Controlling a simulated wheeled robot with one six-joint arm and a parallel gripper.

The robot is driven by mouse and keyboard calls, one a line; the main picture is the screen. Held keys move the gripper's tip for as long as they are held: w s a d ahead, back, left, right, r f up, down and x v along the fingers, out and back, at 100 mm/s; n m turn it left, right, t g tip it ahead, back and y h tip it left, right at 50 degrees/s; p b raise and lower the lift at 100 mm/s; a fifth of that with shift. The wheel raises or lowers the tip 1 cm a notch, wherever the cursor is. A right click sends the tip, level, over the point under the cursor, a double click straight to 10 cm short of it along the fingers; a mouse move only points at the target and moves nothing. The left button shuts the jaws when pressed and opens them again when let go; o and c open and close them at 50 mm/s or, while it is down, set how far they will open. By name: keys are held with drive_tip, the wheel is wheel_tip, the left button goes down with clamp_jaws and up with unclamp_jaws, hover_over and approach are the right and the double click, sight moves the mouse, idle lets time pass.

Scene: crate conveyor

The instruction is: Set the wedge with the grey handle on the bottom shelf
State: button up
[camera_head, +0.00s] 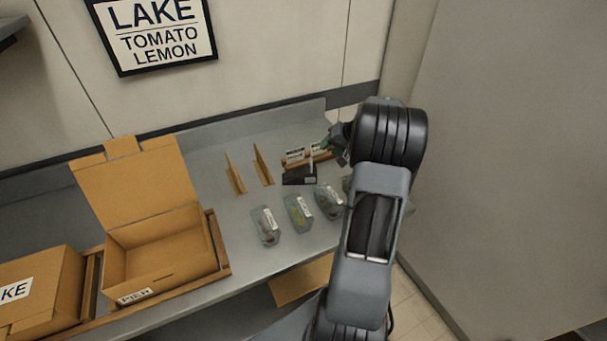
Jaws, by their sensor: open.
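My gripper (329,144) is open at the far right of the counter, above and beside a small wooden rack (292,163) with white labels. A dark block (297,180) lies just in front of the rack, with a thin pale upright piece at its right. I cannot tell whether this is the wedge with the grey handle; no grey handle is clear at this size. Nothing clearly shows between the fingers. The space under the counter is mostly dark and cut off, so the bottom shelf cannot be made out with certainty.
Several clear packs (266,226) stand along the counter's front. Two thin tan uprights (235,175) stand behind them. An open carton (160,248) labelled PIER and a closed carton (40,290) are at left. A tan panel (300,281) shows below the counter edge. A wall is right.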

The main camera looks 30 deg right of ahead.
sight(299, 170)
drive_tip(key=shift+p+x, duration=1.45)
drive_tip(key=shift+x, duration=3.7)
drive_tip(key=shift+r, duration=0.1)
clamp_jaws()
